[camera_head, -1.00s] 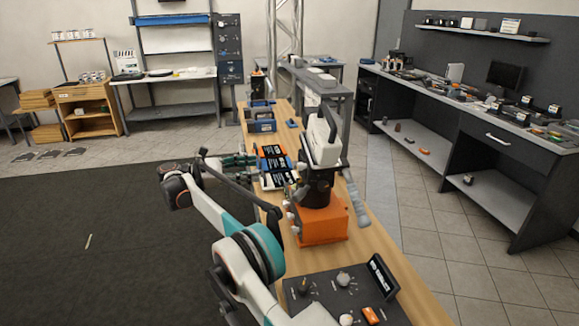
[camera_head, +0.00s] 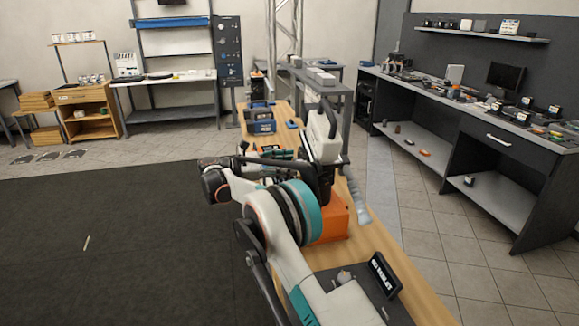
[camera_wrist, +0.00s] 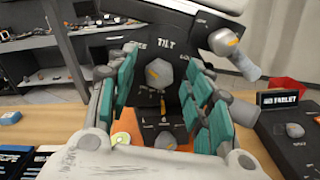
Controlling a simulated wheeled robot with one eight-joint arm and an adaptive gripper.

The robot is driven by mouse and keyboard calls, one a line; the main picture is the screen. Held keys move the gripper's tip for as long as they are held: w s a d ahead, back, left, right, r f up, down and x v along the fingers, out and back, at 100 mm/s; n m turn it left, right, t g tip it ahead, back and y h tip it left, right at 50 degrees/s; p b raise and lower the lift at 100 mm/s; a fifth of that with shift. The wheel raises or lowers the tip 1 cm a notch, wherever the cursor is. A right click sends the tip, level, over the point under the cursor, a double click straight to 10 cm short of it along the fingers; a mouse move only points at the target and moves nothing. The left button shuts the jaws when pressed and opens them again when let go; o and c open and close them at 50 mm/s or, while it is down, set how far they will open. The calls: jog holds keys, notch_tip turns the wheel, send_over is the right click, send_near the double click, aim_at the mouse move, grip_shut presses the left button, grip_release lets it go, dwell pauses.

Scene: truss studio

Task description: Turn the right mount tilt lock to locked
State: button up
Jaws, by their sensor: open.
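The mount is a dark housing with a white handled device (camera_head: 325,135) on top and an orange base (camera_head: 335,222). In the wrist view its panel, marked TILT, bears a grey tilt lock knob (camera_wrist: 160,73) with an orange mark. A label, hard to read, sits on either side of the knob. My gripper (camera_wrist: 163,88) is open, its teal-padded fingers to the left and right of the knob, with gaps showing between pads and knob. A second grey knob (camera_wrist: 163,141) is lower on the panel.
A dark control box (camera_head: 350,283) with a labelled plate (camera_head: 384,274) stands at the bench's near end; it is right of the gripper in the wrist view. Blue cases (camera_head: 260,120) stand farther along the wooden bench (camera_head: 405,285). Another grey knob (camera_wrist: 225,42) juts out at upper right.

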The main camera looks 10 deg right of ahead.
jog(key=shift+d, duration=0.4)
jog(key=shift+c, duration=0.2)
jog(key=c, duration=1)
